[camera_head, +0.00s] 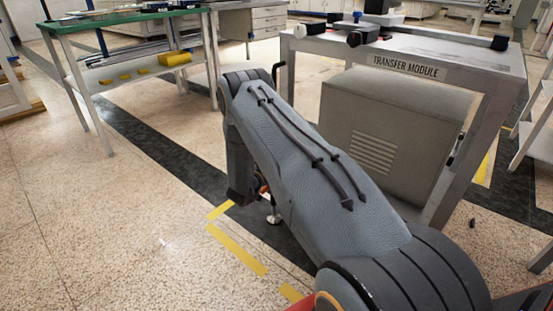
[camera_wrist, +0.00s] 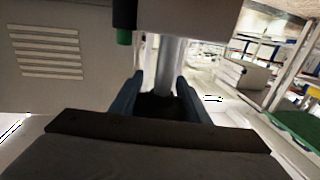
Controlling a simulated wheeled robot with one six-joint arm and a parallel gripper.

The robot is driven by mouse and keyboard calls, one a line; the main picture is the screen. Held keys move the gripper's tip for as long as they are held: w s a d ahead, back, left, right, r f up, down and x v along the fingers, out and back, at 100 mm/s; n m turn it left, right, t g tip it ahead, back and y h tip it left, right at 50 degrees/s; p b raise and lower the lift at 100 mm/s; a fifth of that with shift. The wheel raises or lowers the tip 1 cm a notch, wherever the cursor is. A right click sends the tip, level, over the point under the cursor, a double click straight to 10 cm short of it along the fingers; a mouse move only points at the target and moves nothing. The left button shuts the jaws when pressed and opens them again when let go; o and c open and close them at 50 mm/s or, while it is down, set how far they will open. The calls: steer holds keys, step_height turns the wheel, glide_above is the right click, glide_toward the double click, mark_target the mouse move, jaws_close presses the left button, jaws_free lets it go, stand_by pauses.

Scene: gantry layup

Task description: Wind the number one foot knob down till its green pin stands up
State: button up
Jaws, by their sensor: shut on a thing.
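In the wrist view my gripper (camera_wrist: 160,82) has its two blue-grey fingers closed around the dark foot knob (camera_wrist: 160,106). A bright metal stem (camera_wrist: 172,65) runs from the knob up to a pale leg block (camera_wrist: 190,18) at the top of the picture. Beside the block, a black cylinder (camera_wrist: 123,14) ends in a green tip (camera_wrist: 124,37), apart from my fingers. In the head view my forearm hides the knob and most of my gripper. A round metal foot pad (camera_head: 273,218) shows on the floor just past my arm.
The transfer module bench (camera_head: 440,52) stands at the right with a grey louvred cabinet (camera_head: 392,125) under it, close beside my arm. A green-topped table (camera_head: 110,24) stands at the back left. The speckled floor (camera_head: 110,220) at the left is clear, with yellow tape (camera_head: 238,250) near my arm.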

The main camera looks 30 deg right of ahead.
steer(key=m+g+h+b, duration=0.1)
steer(key=g, duration=0.1)
steer(key=s+m+g+b, duration=0.1)
steer(key=m+g, duration=0.1)
steer(key=shift+d+f+h, duration=0.15)
steer(key=shift+h, duration=0.25)
steer(key=shift+s+d+m+g+b, duration=0.1)
steer(key=shift+s+m+g+b, duration=0.15)
steer(key=shift+m+g+b, duration=0.75)
steer(key=shift+g, duration=0.4)
steer(key=o, duration=1)
steer(key=shift+s, duration=0.1)
steer(key=shift+o, duration=0.2)
steer(key=shift+s+a+p, duration=0.15)
steer(key=shift+a+p, duration=0.5)
steer(key=shift+a, duration=1.3)
steer(key=shift+s+a+p, duration=0.15)
steer(key=shift+a+p, duration=0.45)
steer(key=shift+a, duration=1.35)
